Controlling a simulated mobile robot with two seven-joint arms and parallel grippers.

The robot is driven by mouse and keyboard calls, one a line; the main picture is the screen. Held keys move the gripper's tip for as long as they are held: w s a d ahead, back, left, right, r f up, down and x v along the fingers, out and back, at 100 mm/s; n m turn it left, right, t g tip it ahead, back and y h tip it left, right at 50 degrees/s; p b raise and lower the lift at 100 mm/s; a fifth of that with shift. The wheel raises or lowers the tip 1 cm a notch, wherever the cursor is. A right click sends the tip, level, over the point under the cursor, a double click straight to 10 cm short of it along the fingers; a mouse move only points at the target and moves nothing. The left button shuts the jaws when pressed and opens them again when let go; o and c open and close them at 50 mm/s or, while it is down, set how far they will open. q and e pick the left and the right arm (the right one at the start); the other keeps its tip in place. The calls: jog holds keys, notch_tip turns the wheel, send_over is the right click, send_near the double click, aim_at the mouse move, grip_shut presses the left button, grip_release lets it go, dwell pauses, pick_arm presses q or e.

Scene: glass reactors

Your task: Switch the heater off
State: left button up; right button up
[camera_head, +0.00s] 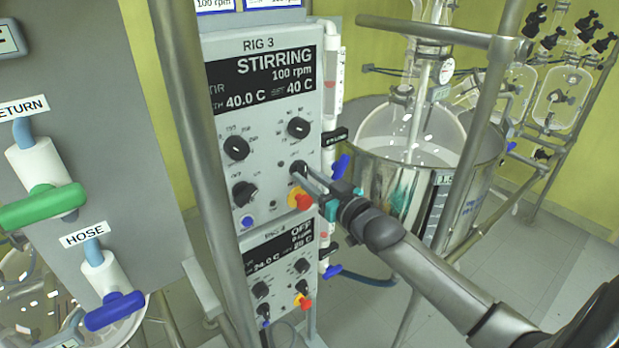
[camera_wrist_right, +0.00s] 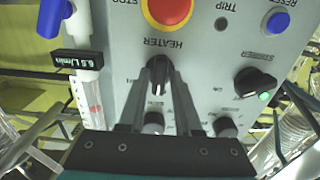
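The RIG 3 control panel (camera_head: 262,120) stands in the middle of the head view. Its display (camera_head: 265,78) reads STIRRING, 100 rpm, 40.0 C and 40 C. The black heater knob (camera_wrist_right: 158,72) sits under the HEATER label, which appears upside down in the right wrist view. My right gripper (camera_wrist_right: 158,85) has one finger on each side of this knob and appears closed on it. In the head view my right gripper (camera_head: 304,174) reaches the panel from the right and partly covers the knob. My left gripper is not in view.
A red emergency stop (camera_wrist_right: 168,10) is close to the heater knob. The stirrer knob (camera_wrist_right: 255,85) and a blue reset button (camera_wrist_right: 277,20) are nearby. A second panel (camera_head: 280,265) reading OFF is below. A metal post (camera_head: 195,130) stands left; a steel vessel (camera_head: 390,180) stands right.

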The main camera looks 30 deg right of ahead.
jog(key=shift+o, duration=1.2)
jog(key=s+d, duration=0.1)
jog(key=s, duration=1.4)
jog(key=shift+s, duration=0.15)
jog(key=shift+d, duration=0.1)
jog(key=s+d+f+m+g+h+b, duration=0.1)
jog(key=s+f+g+b, duration=0.15)
jog(key=f, duration=1.05)
jog(key=s+d+f+g+h+b, duration=0.1)
jog(key=s+f+g+b, duration=0.15)
jog(key=f, duration=1.05)
jog(key=s+d+f+m+g+h+b, duration=0.1)
jog(key=s+f+g+b, duration=0.15)
jog(key=f, duration=0.95)
jog(key=s+a+f+n+g+b, duration=0.1)
jog(key=s+a+f+g+b, duration=0.1)
jog(key=s+a+f, duration=0.3)
jog(key=s+a+f+n+g+y+b, duration=0.1)
jog(key=s+a+f+g, duration=0.3)
jog(key=s+f, duration=0.8)
jog(key=s+a+f+n+g+b, duration=0.1)
jog(key=s+a+f+g+b, duration=0.2)
jog(key=s+a+f, duration=0.5)
notch_tip(320, 180, down, 4)
jog(key=shift+s+a+r+y+b, duration=0.2)
jog(key=shift+y+b, duration=0.1)
jog(key=shift+y, duration=0.1)
